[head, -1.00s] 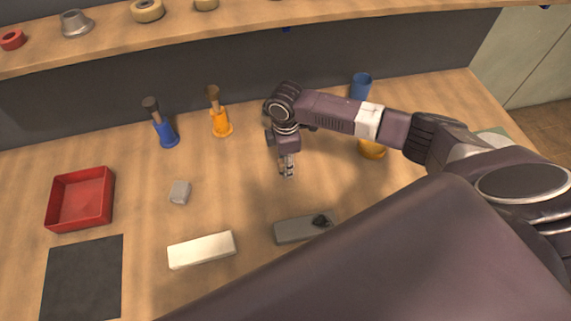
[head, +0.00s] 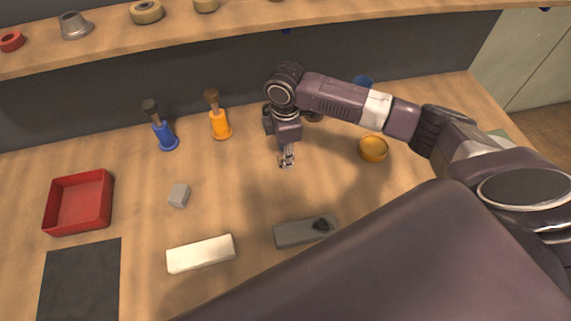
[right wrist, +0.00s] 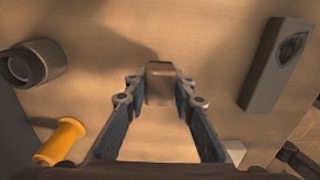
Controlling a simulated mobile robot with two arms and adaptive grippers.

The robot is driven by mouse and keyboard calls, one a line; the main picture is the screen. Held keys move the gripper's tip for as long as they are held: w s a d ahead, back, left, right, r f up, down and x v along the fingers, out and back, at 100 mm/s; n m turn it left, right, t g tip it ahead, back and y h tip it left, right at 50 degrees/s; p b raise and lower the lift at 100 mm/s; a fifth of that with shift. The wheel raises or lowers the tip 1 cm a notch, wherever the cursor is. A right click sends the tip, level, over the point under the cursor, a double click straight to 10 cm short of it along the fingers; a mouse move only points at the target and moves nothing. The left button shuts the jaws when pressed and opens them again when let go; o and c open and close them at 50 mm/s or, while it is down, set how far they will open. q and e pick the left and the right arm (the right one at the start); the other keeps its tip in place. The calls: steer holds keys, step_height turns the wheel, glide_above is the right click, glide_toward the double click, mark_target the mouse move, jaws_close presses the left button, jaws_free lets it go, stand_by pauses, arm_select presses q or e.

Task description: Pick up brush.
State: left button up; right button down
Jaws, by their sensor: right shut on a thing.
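My right gripper (head: 286,162) is above the middle of the table, pointing down. In the right wrist view the gripper (right wrist: 160,95) is shut on a small brown-grey block-like thing (right wrist: 160,82) between its fingertips. I cannot tell whether this is the brush. Two brush-like things stand upright left of the gripper: one with a blue base (head: 166,136) and dark top, one with an orange base (head: 220,126) and brown top. My left gripper is not in view.
A grey slab (head: 290,233) with a dark patch, a white block (head: 200,254) and a small grey block (head: 179,194) lie nearer. An orange cup (head: 373,149) stands right, a red tray (head: 48,205) left. A shelf (head: 240,27) runs along the back.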

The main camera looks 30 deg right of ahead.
step_height(320, 180, up, 14)
steer(key=b, duration=0.1)
steer(key=shift+r+b, duration=0.25)
steer(key=shift+b, duration=0.15)
steer(key=c, duration=2.2)
jaws_free()
steer(key=c, duration=0.4)
steer(key=shift+c, duration=0.2)
